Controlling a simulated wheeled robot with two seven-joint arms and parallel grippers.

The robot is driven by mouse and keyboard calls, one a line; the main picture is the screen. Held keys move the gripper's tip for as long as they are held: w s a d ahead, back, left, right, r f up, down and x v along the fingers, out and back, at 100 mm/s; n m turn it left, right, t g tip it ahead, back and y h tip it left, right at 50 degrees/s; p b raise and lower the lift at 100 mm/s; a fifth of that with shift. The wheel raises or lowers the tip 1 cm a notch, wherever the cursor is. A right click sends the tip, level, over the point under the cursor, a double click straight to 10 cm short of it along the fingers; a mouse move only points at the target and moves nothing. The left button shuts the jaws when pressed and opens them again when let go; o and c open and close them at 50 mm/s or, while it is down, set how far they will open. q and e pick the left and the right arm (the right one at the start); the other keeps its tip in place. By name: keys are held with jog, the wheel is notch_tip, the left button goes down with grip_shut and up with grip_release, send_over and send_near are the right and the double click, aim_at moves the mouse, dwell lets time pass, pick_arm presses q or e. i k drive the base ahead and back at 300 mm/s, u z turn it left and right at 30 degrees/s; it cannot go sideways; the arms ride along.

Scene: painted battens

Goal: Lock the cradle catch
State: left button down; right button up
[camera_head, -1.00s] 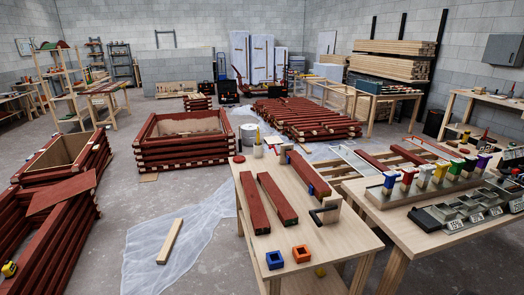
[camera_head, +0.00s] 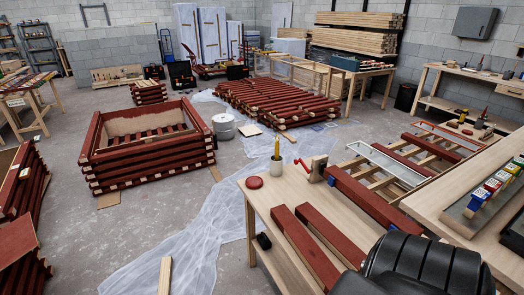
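A long red batten (camera_head: 365,197) lies along the right side of the light wooden workbench (camera_head: 262,199), with small blue fittings (camera_head: 332,181) near its far end and lower down. At its far end stands a pale upright metal piece (camera_head: 318,167) with a red lever (camera_head: 302,165). I cannot tell which part is the cradle catch or whether it is locked. Two more red battens (camera_head: 303,245) lie to the left on the bench. A black ribbed part of my arm fills the lower right and hides the bench's near end. Neither gripper shows.
A white cup with a yellow pencil (camera_head: 276,165) and a red disc (camera_head: 254,183) sit at the bench's far left. A second table (camera_head: 440,200) with coloured blocks (camera_head: 490,190) stands close on the right. Plastic sheeting (camera_head: 190,235) covers open floor to the left.

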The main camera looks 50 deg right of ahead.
aim_at(308, 170)
jog(key=i, duration=1.65)
jog(key=z, duration=3.65)
